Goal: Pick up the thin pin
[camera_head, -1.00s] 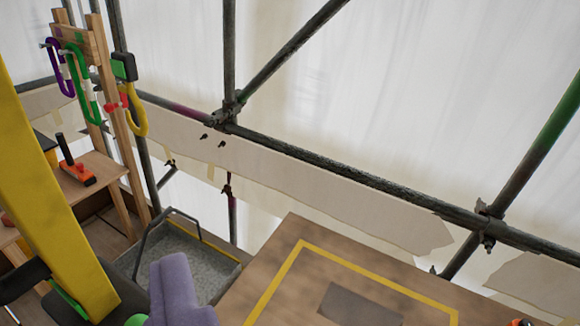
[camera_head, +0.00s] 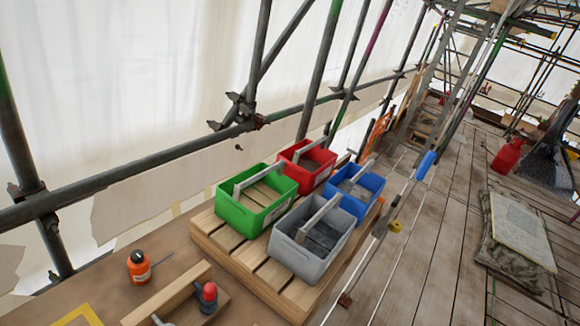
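I cannot make out a thin pin in this view. My gripper is not in the picture. A wooden workbench (camera_head: 95,290) fills the lower left, with part of a yellow painted line at its corner. A red-knobbed tool (camera_head: 209,296) sits beside a wooden bar (camera_head: 165,294) near the bottom edge. Open totes stand on a slatted wooden pallet (camera_head: 232,252): green (camera_head: 236,212), red (camera_head: 318,173), blue (camera_head: 371,200) and grey (camera_head: 297,255). Parts of their floors are hidden by walls and handles.
Dark scaffold tubes (camera_head: 130,175) run behind the bench before white sheeting (camera_head: 130,80). A plank walkway (camera_head: 430,270) runs along the right. A stack of slabs or sacks (camera_head: 515,230) and a red container (camera_head: 508,155) stand on it.

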